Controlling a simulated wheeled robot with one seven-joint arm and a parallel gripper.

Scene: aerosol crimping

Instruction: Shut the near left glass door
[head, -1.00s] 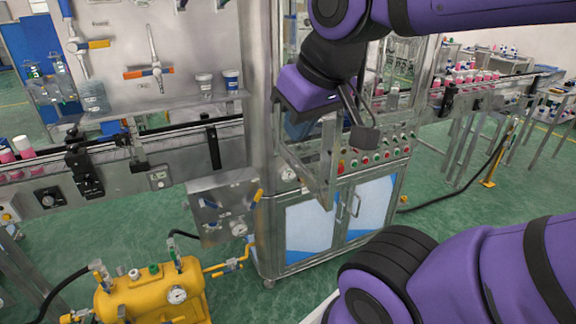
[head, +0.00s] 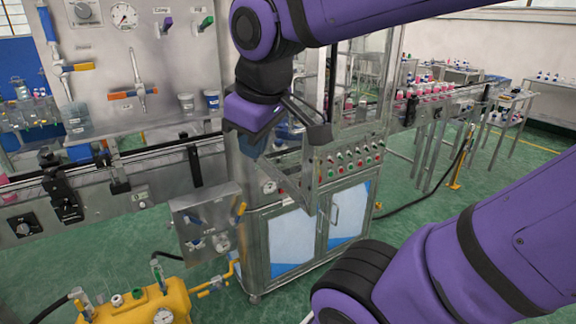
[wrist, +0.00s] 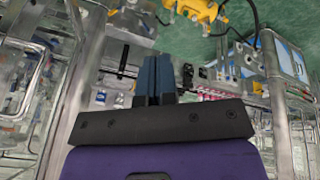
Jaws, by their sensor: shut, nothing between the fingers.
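The near left glass door shows in the head view as a clear pane in a metal frame (head: 294,184). It stands out from the steel machine, so it looks open. My gripper (head: 258,147) is at the upper part of this frame, pointing down; its dark bracket covers part of the door. I cannot tell whether the fingers touch the door. In the wrist view the two blue-grey fingers (wrist: 154,72) are together with nothing between them. Metal frame bars stand left and right of them in that view; which one belongs to the door is unclear.
Below the door is a cabinet (head: 290,243) with a button panel (head: 350,160) above it. A conveyor (head: 150,165) runs to the left and another line of pink bottles (head: 430,90) to the right. A yellow tank (head: 140,305) stands front left. Green floor is open at right.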

